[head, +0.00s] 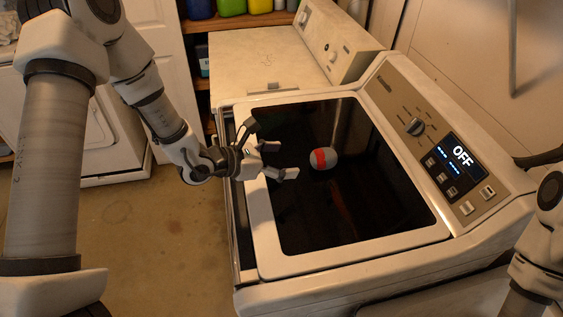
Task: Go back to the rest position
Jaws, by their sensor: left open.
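My left gripper (284,160) is open above the front-left part of a white top-loading washer (268,240) with a dark glass lid (350,205). Nothing shows between its fingers. A small rounded object (323,158), grey-white with a red band, is on the dark lid to the right of the fingertips, apart from them. My left arm reaches in from the left. Of my right arm, only a link shows at the right edge; its gripper is out of the picture.
The washer's control panel (425,125) has a knob and a display reading OFF. A second white appliance (262,62) stands behind it. Shelves with coloured bottles (232,6) are at the back. Bare floor (180,235) lies left of the washer.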

